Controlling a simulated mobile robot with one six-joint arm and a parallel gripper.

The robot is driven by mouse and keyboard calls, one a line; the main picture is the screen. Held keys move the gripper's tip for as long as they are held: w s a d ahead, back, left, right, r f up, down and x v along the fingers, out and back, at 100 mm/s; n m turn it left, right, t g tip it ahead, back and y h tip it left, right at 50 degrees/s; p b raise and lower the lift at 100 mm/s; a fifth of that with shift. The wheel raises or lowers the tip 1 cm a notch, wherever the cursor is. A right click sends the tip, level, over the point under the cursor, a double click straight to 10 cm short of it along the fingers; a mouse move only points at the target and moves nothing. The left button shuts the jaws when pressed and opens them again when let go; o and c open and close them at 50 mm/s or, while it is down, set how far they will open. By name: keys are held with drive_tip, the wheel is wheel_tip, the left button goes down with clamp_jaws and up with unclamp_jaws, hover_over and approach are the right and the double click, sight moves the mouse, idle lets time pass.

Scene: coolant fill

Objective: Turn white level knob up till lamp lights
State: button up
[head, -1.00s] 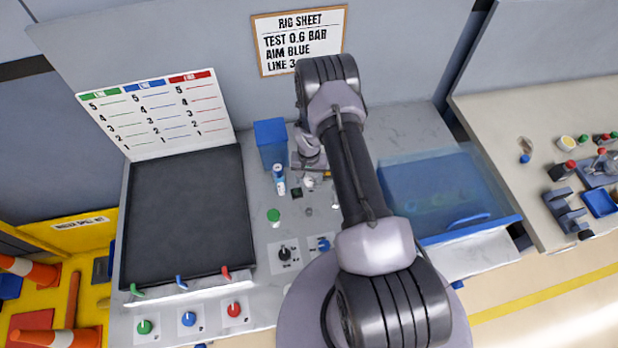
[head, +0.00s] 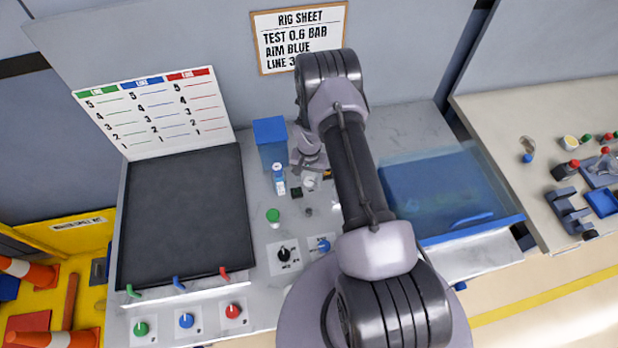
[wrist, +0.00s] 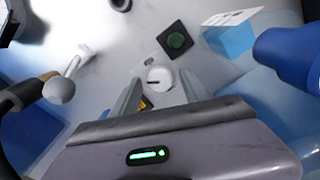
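The white level knob (wrist: 159,77) shows in the wrist view as a round white cap with a dark mark, just beyond and between my fingertips. My gripper (wrist: 158,90) has its two grey fingers apart, one on each side of the knob; I cannot tell if they touch it. A dark green round lamp (wrist: 176,41) on a black square base sits just past the knob and looks unlit. In the head view my gripper (head: 312,180) is low over the bench, and it largely hides the knob.
A blue box (head: 270,132) and a small blue-and-white bottle (head: 279,180) stand left of my gripper. A green knob (head: 273,215) and a black knob (head: 284,254) lie nearer. A clear blue tank (head: 435,190) is at the right. In the wrist view a white ball-ended lever (wrist: 60,88) is at left.

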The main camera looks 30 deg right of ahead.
sight(309, 180)
wheel_tip(309, 180, up, 18)
drive_tip(key=shift+f, duration=0.25)
idle(0.3)
